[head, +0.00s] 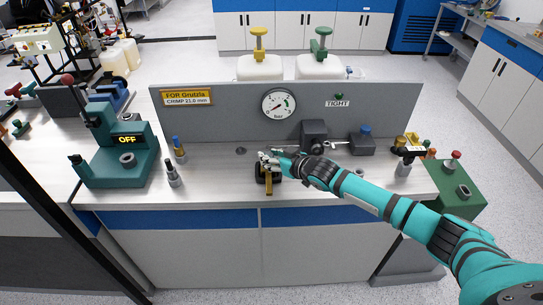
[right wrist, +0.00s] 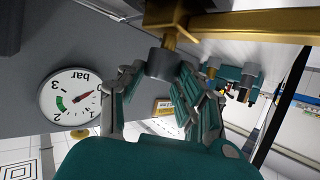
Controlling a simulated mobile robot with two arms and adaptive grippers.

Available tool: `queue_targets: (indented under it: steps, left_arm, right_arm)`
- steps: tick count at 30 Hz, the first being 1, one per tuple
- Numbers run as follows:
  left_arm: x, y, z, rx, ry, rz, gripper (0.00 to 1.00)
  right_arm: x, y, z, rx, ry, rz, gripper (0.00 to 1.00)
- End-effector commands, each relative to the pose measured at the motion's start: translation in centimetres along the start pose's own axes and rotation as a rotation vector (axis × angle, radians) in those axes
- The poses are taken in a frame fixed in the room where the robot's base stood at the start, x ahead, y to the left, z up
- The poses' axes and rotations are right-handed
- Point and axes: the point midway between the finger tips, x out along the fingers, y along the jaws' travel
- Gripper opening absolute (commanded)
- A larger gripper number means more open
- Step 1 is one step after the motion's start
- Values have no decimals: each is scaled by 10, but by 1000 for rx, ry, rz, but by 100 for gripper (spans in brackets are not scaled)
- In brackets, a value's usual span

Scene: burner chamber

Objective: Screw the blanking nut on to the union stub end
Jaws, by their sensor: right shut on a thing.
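My right gripper (head: 268,157) is at the middle of the bench and also shows in the right wrist view (right wrist: 160,78). It is shut on a short grey cylindrical piece, which looks like the blanking nut (right wrist: 160,63). In the inverted right wrist view, the nut meets a brass fitting (right wrist: 168,36), likely the union stub end; whether its thread is engaged I cannot tell. A brass pipe (head: 268,185) points towards the bench's front edge at a dark clamp (head: 260,174). In the head view my gripper hides the nut. My left gripper is not in view.
A grey panel (head: 210,118) behind carries a gauge (head: 279,104) and a TIGHT lamp (head: 339,96). A teal press reading OFF (head: 122,150) stands left, beside small fittings (head: 173,174). Dark blocks (head: 362,144) and a green box (head: 455,190) are right. The bench front left of centre is clear.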

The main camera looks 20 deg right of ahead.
Motion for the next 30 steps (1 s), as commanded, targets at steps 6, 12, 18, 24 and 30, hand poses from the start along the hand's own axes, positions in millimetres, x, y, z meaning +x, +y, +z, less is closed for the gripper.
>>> queue_targets:
  steps: [6, 12, 18, 24, 30]
  left_arm:
    - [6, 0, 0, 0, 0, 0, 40]
    - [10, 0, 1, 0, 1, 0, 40]
    - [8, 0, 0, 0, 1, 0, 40]
    - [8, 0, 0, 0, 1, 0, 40]
    - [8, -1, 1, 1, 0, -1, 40]
  right_arm:
    - [3, 0, 7, 0, 1, 0, 12]
    - [5, 0, 12, 0, 1, -1, 12]
    - [4, 0, 11, 0, 1, 0, 60]
    - [4, 0, 11, 0, 1, 0, 61]
    - [-4, 1, 12, 1, -1, 0, 61]
